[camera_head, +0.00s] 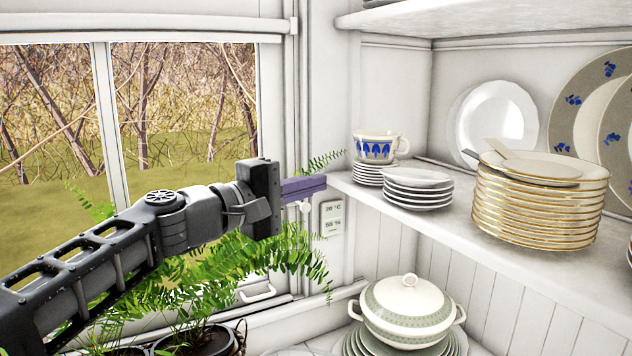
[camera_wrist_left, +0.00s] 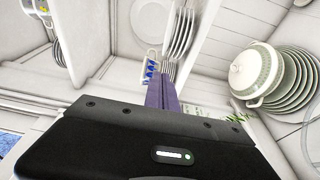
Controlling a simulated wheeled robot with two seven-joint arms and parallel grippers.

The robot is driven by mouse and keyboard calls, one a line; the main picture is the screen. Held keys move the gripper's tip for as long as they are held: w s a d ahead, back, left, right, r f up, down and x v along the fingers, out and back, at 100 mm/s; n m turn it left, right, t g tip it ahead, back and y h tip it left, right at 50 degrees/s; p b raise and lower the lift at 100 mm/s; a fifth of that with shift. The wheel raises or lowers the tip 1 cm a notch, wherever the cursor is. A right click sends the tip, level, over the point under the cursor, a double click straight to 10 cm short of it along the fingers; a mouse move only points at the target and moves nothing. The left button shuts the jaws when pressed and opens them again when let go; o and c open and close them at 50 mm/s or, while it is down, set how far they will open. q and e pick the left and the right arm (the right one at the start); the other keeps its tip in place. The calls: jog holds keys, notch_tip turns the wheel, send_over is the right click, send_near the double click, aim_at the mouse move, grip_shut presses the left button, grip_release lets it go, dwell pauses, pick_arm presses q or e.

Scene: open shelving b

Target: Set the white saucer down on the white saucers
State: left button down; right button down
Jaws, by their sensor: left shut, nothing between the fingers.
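A stack of white saucers (camera_head: 418,199) stands near the left front edge of the shelf. A white saucer (camera_head: 417,177) lies on top, and I cannot tell whether it sits quite level. The stack also shows edge-on in the left wrist view (camera_wrist_left: 181,38). My left gripper (camera_head: 322,184) has purple fingers, shut and empty, left of the shelf and apart from the saucers. Its fingers also show in the left wrist view (camera_wrist_left: 161,93). My right gripper is in neither view.
A blue-patterned cup (camera_head: 376,148) stands on small saucers (camera_head: 368,176) behind the stack. Gold-rimmed plates (camera_head: 540,209) stand to the right. A lidded tureen (camera_head: 407,308) is below. A fern (camera_head: 240,258) and a window are behind my left arm.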

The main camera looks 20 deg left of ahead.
aim_at(391, 176)
pick_arm(q)
jog(key=w+d+p, duration=0.3)
jog(key=w+d, duration=0.4)
jog(key=w, duration=0.1)
jog(key=shift+w+d, duration=0.15)
jog(key=shift+w, duration=0.1)
jog(key=d+b, duration=0.1)
jog(key=d, duration=0.1)
jog(key=w+d+b, duration=0.1)
jog(key=shift+w+d+f, duration=0.15)
jog(key=shift+d, duration=0.35)
